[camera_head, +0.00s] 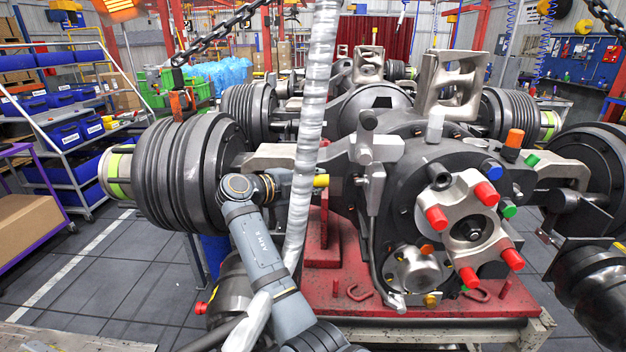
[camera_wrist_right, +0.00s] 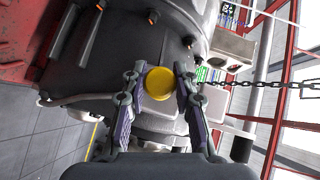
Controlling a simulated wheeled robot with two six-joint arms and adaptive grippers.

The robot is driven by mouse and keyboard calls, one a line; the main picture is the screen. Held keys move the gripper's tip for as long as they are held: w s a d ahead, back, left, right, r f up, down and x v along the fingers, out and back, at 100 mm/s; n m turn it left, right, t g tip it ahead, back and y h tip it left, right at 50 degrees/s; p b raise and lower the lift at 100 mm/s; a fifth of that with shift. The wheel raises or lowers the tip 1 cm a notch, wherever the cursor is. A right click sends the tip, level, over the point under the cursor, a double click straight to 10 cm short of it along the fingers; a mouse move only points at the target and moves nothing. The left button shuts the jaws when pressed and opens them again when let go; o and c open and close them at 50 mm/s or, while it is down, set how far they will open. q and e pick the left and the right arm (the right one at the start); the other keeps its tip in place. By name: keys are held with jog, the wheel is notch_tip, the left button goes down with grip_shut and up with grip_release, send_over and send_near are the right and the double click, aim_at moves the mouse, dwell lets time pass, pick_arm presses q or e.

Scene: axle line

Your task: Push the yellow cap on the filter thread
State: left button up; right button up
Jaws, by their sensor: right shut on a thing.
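The yellow cap (camera_head: 321,181) sits at the tip of my right gripper (camera_head: 308,181) in the head view, left of the grey housing. In the right wrist view the yellow cap (camera_wrist_right: 159,84) shows as a round face between the two fingers of my right gripper (camera_wrist_right: 159,78), which is shut on it. A grey housing stands just beyond the cap. The filter thread cannot be made out; the cap and fingers cover what lies behind them. My left gripper is not in view.
A pale wrapped hose (camera_head: 314,100) hangs in front of my right gripper. A large axle hub (camera_head: 180,165) stands close on the left. Red, blue, green and orange caps sit on the differential (camera_head: 400,205) at right. A red stand (camera_head: 420,300) lies below.

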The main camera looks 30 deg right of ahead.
aim_at(327, 183)
jog(key=shift+w+f+b, duration=0.25)
jog(key=shift+b, duration=0.05)
jog(key=shift+s+d+f+b, duration=0.1)
jog(key=shift+s+d+b, duration=0.2)
jog(key=shift+d, duration=0.25)
jog(key=shift+s+d+b, duration=0.15)
jog(key=shift+d+b, duration=0.1)
jog(key=shift+d, duration=0.3)
jog(key=shift+s+d+b, duration=0.3)
jog(key=shift+s+d, duration=0.35)
jog(key=shift+d, duration=0.15)
jog(key=shift+s+d, duration=0.2)
jog(key=shift+d, duration=0.35)
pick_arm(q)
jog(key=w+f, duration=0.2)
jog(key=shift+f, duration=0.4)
pick_arm(e)
jog(key=shift+s+r, duration=0.1)
jog(key=shift+r, duration=0.1)
pick_arm(q)
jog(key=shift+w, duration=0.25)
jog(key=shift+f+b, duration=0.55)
jog(key=shift+b, duration=0.25)
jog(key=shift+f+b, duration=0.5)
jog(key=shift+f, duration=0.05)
